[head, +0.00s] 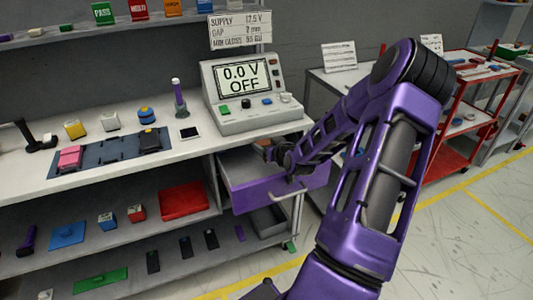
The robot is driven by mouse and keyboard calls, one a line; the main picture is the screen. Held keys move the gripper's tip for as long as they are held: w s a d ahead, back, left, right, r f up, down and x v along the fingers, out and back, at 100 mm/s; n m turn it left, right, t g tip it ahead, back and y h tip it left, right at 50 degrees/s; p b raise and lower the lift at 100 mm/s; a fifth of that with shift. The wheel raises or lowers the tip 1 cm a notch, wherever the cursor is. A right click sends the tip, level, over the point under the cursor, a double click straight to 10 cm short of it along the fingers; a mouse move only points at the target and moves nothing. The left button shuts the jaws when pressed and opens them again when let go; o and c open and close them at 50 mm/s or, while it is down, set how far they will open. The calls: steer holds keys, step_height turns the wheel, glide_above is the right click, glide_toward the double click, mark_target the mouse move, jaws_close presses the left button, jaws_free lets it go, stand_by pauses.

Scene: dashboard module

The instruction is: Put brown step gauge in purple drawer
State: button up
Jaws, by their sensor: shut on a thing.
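The purple drawer (248,197) is pulled open below the bench top, under the meter, with its grey inside partly showing. My arm reaches in from the right over the drawer. My gripper (268,150) is above the drawer's rear part, near the bench edge, and its fingers are small and dark here. A small brown piece, which looks like the brown step gauge (262,144), shows at the fingertips. My gripper is shut on it. Most of it is hidden, and I cannot tell whether it touches the drawer floor.
The meter (244,84) stands on the bench (200,146) above the drawer. A dark mat (100,152) with a pink block lies to its left. The shelf below holds a red tray (184,200) and several small items. A red cart (460,140) stands at right.

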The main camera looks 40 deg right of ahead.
step_height(320, 180, down, 3)
steer(key=shift+r, duration=0.1)
steer(key=shift+f+b, duration=0.65)
steer(key=shift+b, duration=0.15)
steer(key=o, duration=1.3)
steer(key=shift+s+a, duration=0.1)
steer(key=shift+o, duration=0.2)
